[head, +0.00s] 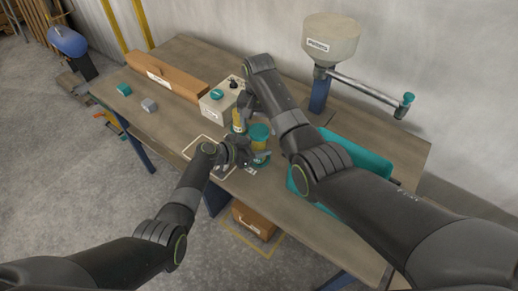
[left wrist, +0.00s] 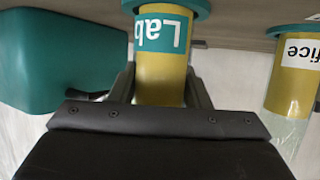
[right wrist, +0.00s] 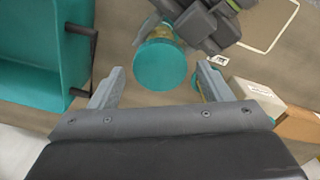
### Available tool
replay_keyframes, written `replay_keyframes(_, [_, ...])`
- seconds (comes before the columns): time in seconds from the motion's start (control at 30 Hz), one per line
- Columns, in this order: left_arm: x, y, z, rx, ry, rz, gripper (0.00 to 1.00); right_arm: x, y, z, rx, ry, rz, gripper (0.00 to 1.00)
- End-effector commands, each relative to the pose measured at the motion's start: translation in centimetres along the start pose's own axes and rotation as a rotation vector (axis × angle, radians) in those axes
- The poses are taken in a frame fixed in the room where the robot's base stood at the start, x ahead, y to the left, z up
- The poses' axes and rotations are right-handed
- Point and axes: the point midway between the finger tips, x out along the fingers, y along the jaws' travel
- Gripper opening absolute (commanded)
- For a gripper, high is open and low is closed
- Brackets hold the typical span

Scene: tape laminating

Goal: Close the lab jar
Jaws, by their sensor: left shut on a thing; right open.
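The lab jar (left wrist: 162,70) has yellow contents, a teal "Lab" label and a teal base. My left gripper (head: 243,153) is shut around its side, one finger on each side in the left wrist view. A round teal lid (right wrist: 160,66) is over the jar's top; it also shows in the head view (head: 259,131). Whether it is fully seated I cannot tell. My right gripper (right wrist: 154,82) is open above the lid, its fingers apart on either side of it and not touching. The jar's upper part is hidden by my left gripper in its wrist view.
The office jar (left wrist: 291,75), with yellow contents, stands close beside the lab jar. A teal bin (head: 358,160) is to the right. A grey box with a teal button (head: 217,105) and a long brown box (head: 170,75) are behind left. A hopper (head: 331,38) stands at the back.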

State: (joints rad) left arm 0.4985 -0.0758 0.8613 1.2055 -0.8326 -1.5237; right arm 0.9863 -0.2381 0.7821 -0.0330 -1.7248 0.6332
Motion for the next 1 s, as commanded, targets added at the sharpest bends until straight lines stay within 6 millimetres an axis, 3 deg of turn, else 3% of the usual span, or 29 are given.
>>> replay_keyframes(0.2, [0.0, 0.0, 0.0, 0.000, 0.000, 0.000, 0.00, 1.5, 0.0, 0.0, -0.001, 0.001, -0.001, 0.72])
replay_keyframes(0.47, [0.0, 0.0, 0.0, 0.000, 0.000, 0.000, 0.00, 1.6, 0.0, 0.0, -0.001, 0.001, -0.001, 0.72])
replay_keyframes(0.83, [0.0, 0.0, 0.0, 0.000, 0.000, 0.000, 0.00, 1.6, 0.0, 0.0, -0.001, 0.001, -0.001, 0.26])
replay_keyframes(1.0, [0.0, 0.0, 0.0, 0.000, 0.000, 0.000, 0.00, 1.6, 0.0, 0.0, 0.059, 0.001, -0.001, 0.26])
